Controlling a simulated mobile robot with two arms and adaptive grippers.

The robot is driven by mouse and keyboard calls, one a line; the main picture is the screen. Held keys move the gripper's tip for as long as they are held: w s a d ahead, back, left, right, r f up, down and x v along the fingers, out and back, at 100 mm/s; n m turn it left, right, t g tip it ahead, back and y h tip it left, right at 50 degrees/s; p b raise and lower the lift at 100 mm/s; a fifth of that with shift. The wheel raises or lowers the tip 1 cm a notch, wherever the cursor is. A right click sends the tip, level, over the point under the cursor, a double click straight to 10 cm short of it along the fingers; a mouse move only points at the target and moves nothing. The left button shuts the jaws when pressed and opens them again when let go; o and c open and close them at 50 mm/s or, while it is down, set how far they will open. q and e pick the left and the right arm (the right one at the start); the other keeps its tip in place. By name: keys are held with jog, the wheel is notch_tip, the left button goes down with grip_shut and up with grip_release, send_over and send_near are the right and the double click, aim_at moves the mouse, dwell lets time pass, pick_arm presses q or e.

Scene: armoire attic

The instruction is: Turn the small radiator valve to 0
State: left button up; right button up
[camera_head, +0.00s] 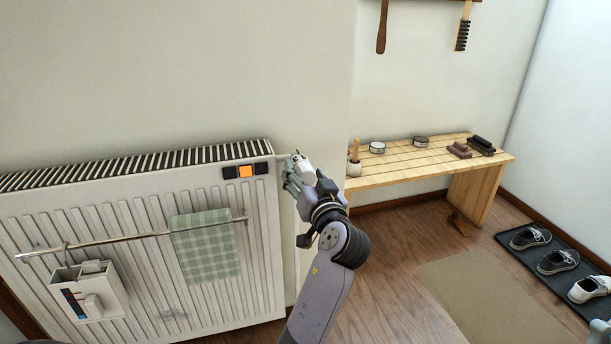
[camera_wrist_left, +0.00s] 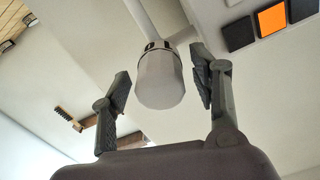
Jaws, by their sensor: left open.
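The small radiator valve (camera_head: 301,165) is a white knob at the upper right corner of the white radiator (camera_head: 265,215). In the left wrist view the knob (camera_wrist_left: 160,80) hangs from a white pipe and sits between the two dark fingers. My left gripper (camera_head: 297,176) is open around the knob, with a gap visible on both sides of it in the left wrist view (camera_wrist_left: 162,88). The number set on the knob cannot be read.
A green checked cloth (camera_head: 207,246) hangs on a rail (camera_head: 130,241) in front of the radiator. A white box (camera_head: 88,292) hangs at its left. A wooden bench (camera_head: 395,169) with brushes and tins stands right. A shoe mat (camera_head: 512,245) lies on the floor.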

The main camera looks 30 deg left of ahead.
aim_at(306, 166)
pick_arm(q)
notch_tip(306, 166, up, 10)
dwell(0.7)
dwell(0.4)
